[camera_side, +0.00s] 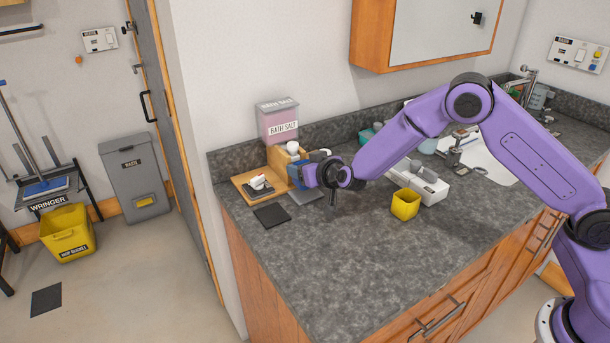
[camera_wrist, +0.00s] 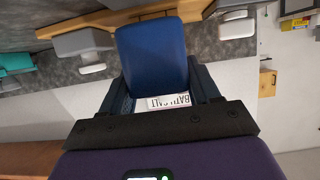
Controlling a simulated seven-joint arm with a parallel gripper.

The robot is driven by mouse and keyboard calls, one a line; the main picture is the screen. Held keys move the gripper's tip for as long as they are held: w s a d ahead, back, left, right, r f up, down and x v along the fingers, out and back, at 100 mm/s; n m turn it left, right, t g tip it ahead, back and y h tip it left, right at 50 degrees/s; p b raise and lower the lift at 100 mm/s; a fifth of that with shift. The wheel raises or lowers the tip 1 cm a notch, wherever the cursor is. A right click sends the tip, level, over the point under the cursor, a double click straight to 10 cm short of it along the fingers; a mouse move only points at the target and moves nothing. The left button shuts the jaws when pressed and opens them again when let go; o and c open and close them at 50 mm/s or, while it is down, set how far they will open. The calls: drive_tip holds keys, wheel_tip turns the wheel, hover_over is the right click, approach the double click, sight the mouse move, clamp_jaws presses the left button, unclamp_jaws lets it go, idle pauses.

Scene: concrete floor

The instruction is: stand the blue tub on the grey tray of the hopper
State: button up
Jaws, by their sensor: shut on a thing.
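The blue tub (camera_wrist: 150,55) is between the fingers of my gripper (camera_wrist: 160,78) in the wrist view. In the side view, my gripper (camera_side: 308,174) is shut on the tub (camera_side: 295,174) at the front of the hopper's wooden stand (camera_side: 279,158). The hopper (camera_side: 278,125) has a pink bin labelled BATH SALT, which shows upside down beyond the fingers in the wrist view. A grey flat piece (camera_side: 304,197), possibly the tray, shows just below the tub. My gripper hides part of this area, and I cannot tell whether the tub touches it.
A wooden board (camera_side: 243,190) with a dark device and a white item lies left of the tub. A dark square mat (camera_side: 271,215) lies in front. A yellow tub (camera_side: 405,204) and a white device (camera_side: 428,186) stand to the right. The front counter is clear.

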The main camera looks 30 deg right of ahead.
drive_tip(key=shift+f, duration=1.15)
drive_tip(key=shift+f, duration=0.15)
drive_tip(key=o, duration=1.1)
drive_tip(key=shift+o, duration=0.2)
drive_tip(key=shift+r, duration=0.2)
drive_tip(key=v, duration=1.2)
